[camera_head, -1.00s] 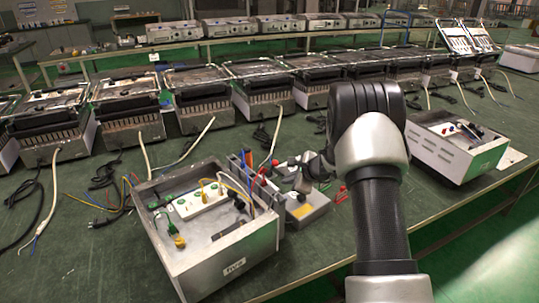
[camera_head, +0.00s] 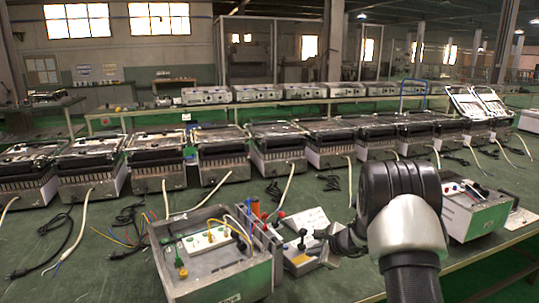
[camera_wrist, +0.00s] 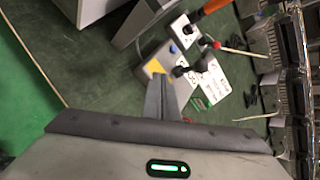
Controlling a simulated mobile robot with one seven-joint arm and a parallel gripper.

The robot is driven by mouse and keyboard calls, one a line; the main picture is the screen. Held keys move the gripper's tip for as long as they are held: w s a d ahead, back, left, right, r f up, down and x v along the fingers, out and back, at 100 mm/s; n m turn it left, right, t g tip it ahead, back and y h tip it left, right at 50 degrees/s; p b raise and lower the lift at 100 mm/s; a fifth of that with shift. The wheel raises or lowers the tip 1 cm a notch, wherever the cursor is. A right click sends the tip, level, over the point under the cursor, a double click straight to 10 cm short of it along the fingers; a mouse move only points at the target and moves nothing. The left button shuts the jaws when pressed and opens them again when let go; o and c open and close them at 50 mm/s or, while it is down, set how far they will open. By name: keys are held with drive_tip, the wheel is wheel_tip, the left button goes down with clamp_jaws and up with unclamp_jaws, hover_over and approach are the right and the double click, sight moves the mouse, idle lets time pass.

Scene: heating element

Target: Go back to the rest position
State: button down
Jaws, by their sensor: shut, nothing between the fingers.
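My gripper (camera_head: 338,240) shows partly in the head view, left of my dark and silver arm. It is above the green bench, close to the white and grey switch unit (camera_head: 307,243). In the wrist view the dark fingers of my gripper (camera_wrist: 160,84) are together and hold nothing. They point toward the switch unit (camera_wrist: 183,58), which has blue, red and black knobs. The gap between the fingers and the unit is hard to judge.
An open metal box (camera_head: 215,283) with wires stands on the bench at left of my gripper. Another metal box (camera_head: 472,212) is right of my arm. A row of heater units (camera_head: 222,150) lines the back, with loose cables in front.

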drive_tip(key=s+a+r+n+g+y, duration=0.1)
drive_tip(key=s+a+r+n, duration=0.35)
drive_tip(key=s+r, duration=0.5)
drive_tip(key=s+a+r+n+g, duration=0.1)
drive_tip(key=s+a+r+n, duration=0.35)
drive_tip(key=r, duration=0.85)
drive_tip(key=s+d+r+n+h, duration=0.1)
drive_tip(key=s+d+n+h, duration=0.2)
drive_tip(key=s, duration=0.7)
drive_tip(key=s+d+r+n+h, duration=0.1)
drive_tip(key=s+d+r+n, duration=0.1)
drive_tip(key=s+n, duration=0.5)
drive_tip(key=s+d+r+n+h, duration=0.1)
drive_tip(key=s+d+n, duration=0.15)
drive_tip(key=s, duration=0.95)
wheel_tip(320, 180, up, 20)
drive_tip(key=p, duration=2)
drive_tip(key=shift+d+r+m+h, duration=0.2)
drive_tip(key=shift+d+m+h, duration=0.1)
drive_tip(key=shift+d+m, duration=0.1)
drive_tip(key=shift+s, duration=0.1)
